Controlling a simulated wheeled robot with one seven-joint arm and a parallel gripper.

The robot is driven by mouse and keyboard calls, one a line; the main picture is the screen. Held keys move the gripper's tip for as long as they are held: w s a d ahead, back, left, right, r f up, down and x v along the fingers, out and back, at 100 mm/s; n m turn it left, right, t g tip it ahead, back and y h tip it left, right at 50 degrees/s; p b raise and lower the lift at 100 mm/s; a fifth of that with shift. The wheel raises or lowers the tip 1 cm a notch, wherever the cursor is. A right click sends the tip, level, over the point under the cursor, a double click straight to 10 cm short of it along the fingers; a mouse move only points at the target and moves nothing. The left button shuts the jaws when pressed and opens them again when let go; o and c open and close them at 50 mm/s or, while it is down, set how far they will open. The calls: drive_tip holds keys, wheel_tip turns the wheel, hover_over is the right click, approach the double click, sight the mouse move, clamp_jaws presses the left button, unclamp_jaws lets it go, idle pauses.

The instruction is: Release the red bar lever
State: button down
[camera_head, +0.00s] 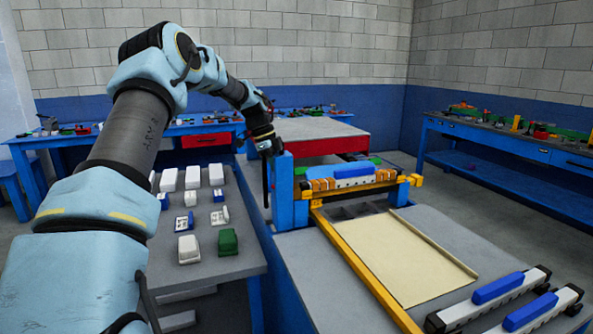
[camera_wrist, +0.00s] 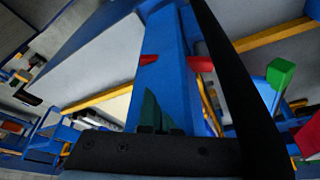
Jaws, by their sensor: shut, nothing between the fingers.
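A blue upright post (camera_head: 283,190) stands at the left end of the press-like frame on the panel table. In the wrist view the post (camera_wrist: 168,65) fills the middle, and a red piece (camera_wrist: 200,64) shows at its right side with another at its left. They may be the two ends of one red bar; the post hides any link. My gripper (camera_head: 265,150) is shut and empty beside the post's upper left. In the wrist view its dark fingers (camera_wrist: 155,115) are close to the post; I cannot tell whether they touch. A long black bar crosses the right of that view.
A yellow rail (camera_head: 365,265) and beige panel (camera_head: 400,257) lie right of the post. A blue-handled clamp bar (camera_head: 352,180) spans the frame. A grey table (camera_head: 225,265) with small blocks stands left. A red table (camera_head: 320,142) is behind.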

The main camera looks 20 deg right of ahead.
drive_tip(key=shift+w+d, duration=0.1)
drive_tip(key=shift+w+d+p, duration=0.3)
drive_tip(key=shift+w+p, duration=0.3)
drive_tip(key=shift+p, duration=0.2)
drive_tip(key=shift+d, duration=0.1)
drive_tip(key=s+d, duration=0.2)
drive_tip(key=d, duration=0.1)
drive_tip(key=shift+d+r+b, duration=0.15)
drive_tip(key=shift+r+b, duration=0.05)
drive_tip(key=shift+b, duration=0.15)
drive_tip(key=b+v, duration=0.2)
drive_tip(key=v, duration=0.7)
drive_tip(key=shift+r, duration=0.3)
drive_tip(key=shift+w+a, duration=0.1)
drive_tip(key=shift+a, duration=0.1)
